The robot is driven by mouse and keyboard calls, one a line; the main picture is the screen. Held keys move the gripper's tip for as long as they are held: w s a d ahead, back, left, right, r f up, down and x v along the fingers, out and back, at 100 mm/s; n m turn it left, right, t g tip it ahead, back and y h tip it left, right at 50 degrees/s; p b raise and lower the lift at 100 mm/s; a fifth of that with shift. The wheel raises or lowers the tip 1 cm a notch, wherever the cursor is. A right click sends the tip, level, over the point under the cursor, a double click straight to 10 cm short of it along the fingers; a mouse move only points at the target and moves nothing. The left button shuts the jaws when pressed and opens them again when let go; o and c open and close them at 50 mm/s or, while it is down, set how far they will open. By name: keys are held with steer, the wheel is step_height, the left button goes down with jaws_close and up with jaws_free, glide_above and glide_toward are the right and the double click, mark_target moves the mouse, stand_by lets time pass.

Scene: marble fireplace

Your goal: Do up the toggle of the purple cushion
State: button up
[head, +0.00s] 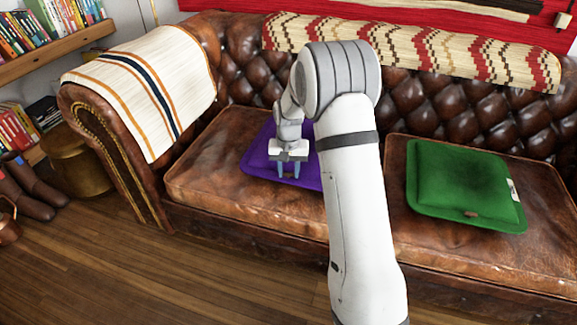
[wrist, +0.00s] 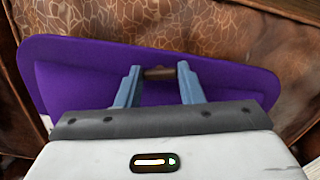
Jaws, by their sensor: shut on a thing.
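The purple cushion (head: 258,158) lies on the left seat of the brown leather sofa, partly hidden behind my arm. It also shows in the wrist view (wrist: 80,75). A small brown toggle (wrist: 160,73) sits near the cushion's edge in the wrist view. My gripper (wrist: 160,74) is over the cushion, with its two blue fingers on either end of the toggle, shut on it. In the head view my gripper (head: 288,172) points down at the cushion's front part. I cannot tell whether the toggle is through a loop.
A green cushion (head: 460,185) with a brown toggle lies on the right seat. A striped throw (head: 145,85) covers the left armrest, and a patterned one (head: 410,50) covers the backrest. The leather seat (head: 215,160) left of the purple cushion is clear.

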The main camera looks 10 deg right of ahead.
mark_target(289, 173)
steer(key=o, duration=1)
steer(key=shift+r, duration=0.1)
step_height(289, 173, up, 8)
steer(key=p, duration=0.2)
steer(key=shift+p, duration=0.35)
